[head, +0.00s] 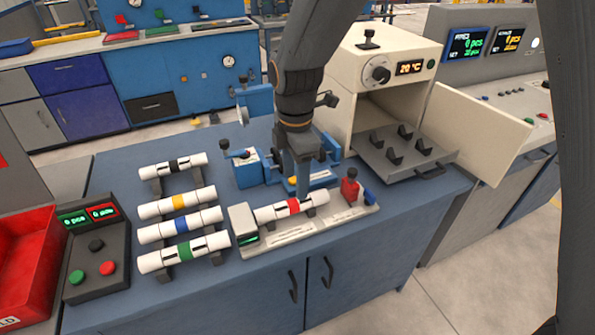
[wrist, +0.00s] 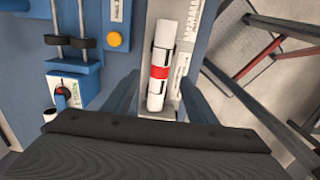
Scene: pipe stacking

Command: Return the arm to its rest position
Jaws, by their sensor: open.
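My gripper (head: 303,178) hangs pointing down over the workbench, above a white pipe with a red band (head: 293,207). In the wrist view the jaws (wrist: 160,78) are open, one finger on each side of the same red-banded pipe (wrist: 160,88), which lies in its grey fixture (head: 302,230). I cannot tell how far the fingertips are above the pipe. My arm comes down from the top middle of the head view and hides part of the blue vise (head: 247,170) behind.
Several banded pipes rest on a rack at left, among them one with a green band (head: 181,253). A button box (head: 97,262) and red bin (head: 25,255) stand further left. An open oven (head: 385,75) with its tray out (head: 402,158) and door open (head: 478,125) is at right.

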